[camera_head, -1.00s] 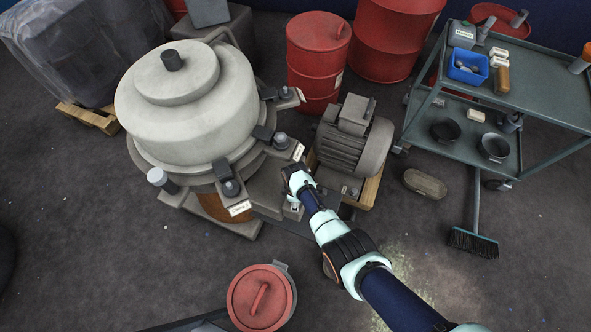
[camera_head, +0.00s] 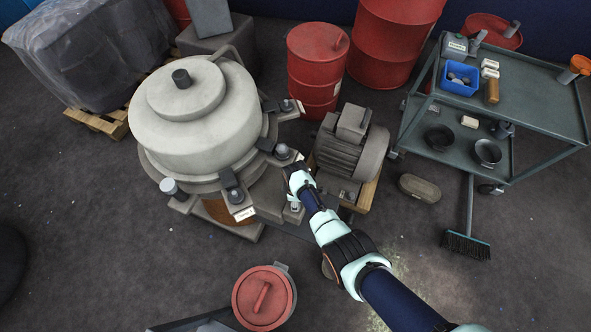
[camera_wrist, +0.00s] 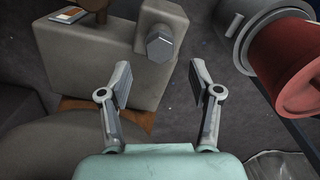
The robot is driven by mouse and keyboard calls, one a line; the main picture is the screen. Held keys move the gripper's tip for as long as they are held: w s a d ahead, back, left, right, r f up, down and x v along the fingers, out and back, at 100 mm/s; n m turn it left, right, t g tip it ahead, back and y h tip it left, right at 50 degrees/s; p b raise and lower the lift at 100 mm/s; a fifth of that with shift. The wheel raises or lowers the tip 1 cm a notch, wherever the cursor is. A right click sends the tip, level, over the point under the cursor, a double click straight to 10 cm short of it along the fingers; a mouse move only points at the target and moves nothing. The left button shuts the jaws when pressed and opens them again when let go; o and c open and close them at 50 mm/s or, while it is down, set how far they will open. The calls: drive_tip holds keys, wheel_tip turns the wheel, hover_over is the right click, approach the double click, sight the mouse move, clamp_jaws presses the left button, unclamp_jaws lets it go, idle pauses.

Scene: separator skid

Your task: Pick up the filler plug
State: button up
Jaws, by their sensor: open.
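In the wrist view, a grey hex-headed plug (camera_wrist: 160,44), which looks like the filler plug, sits on a raised boss of a grey housing (camera_wrist: 95,65). My gripper (camera_wrist: 160,82) is open and empty. Its two fingers point toward the plug, which shows just past the fingertips, between their lines; the remaining distance is hard to judge. In the head view my gripper (camera_head: 291,173) is between the pale separator (camera_head: 195,125) and the grey motor (camera_head: 352,150). I cannot make out the plug there for certain.
A red-lidded can (camera_head: 264,298) stands in front on the floor; its red lid (camera_wrist: 291,62) fills the wrist view's right side. Clamps (camera_head: 232,188) ring the separator base. A cart (camera_head: 535,110), red drums (camera_head: 317,65) and a broom (camera_head: 466,245) stand further off.

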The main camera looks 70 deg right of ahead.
drive_tip(key=shift+o, duration=0.2)
drive_tip(key=shift+s+f+m+b, duration=0.1)
drive_tip(key=shift+f+m+b, duration=0.2)
drive_tip(key=shift+f+m, duration=0.1)
drive_tip(key=m, duration=0.1)
drive_tip(key=m+t+h, duration=0.1)
drive_tip(key=m, duration=0.1)
drive_tip(key=s+a+m+b, duration=0.1)
drive_tip(key=m, duration=0.1)
drive_tip(key=shift+s+f+t+h, duration=0.1)
drive_tip(key=shift+f+t+h, duration=0.2)
drive_tip(key=shift+f, duration=0.1)
drive_tip(key=m+b, duration=0.1)
drive_tip(key=m, duration=0.1)
drive_tip(key=m+t+h, duration=0.1)
drive_tip(key=m, duration=0.1)
drive_tip(key=s+m+b, duration=0.1)
drive_tip(key=m, duration=0.1)
drive_tip(key=shift+a+f+t+h+b, duration=0.15)
drive_tip(key=shift+a+t+h+b, duration=0.15)
drive_tip(key=shift+h, duration=0.1)
drive_tip(key=b+x, duration=0.1)
drive_tip(key=x, duration=0.1)
drive_tip(key=w+b+x, duration=0.1)
drive_tip(key=b+x, duration=0.1)
drive_tip(key=x, duration=0.1)
drive_tip(key=shift+b, duration=0.3)
drive_tip(key=shift+s, duration=0.1)
